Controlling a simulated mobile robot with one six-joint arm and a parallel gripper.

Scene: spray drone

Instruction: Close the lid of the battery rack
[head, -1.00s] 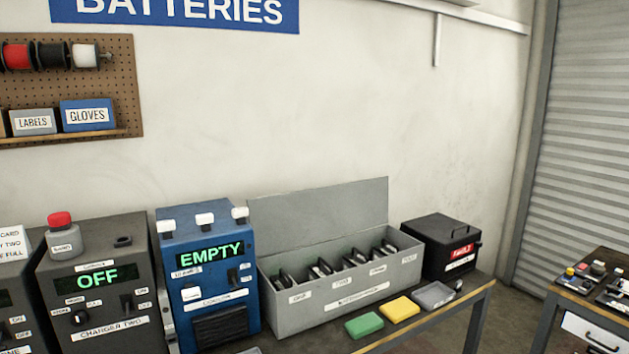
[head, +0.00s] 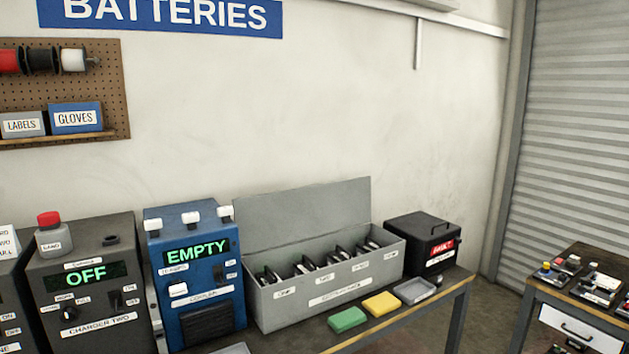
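The battery rack (head: 327,291) is a long grey box on the bench, with several dark batteries standing in its labelled slots. Its grey lid (head: 305,213) is open and stands up along the rack's back edge, near the wall. My gripper is not in view in the head view, and no part of my arm shows near the rack.
Green (head: 347,319), yellow (head: 381,304) and grey (head: 415,291) trays lie in front. A side table (head: 574,318) stands at far right.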

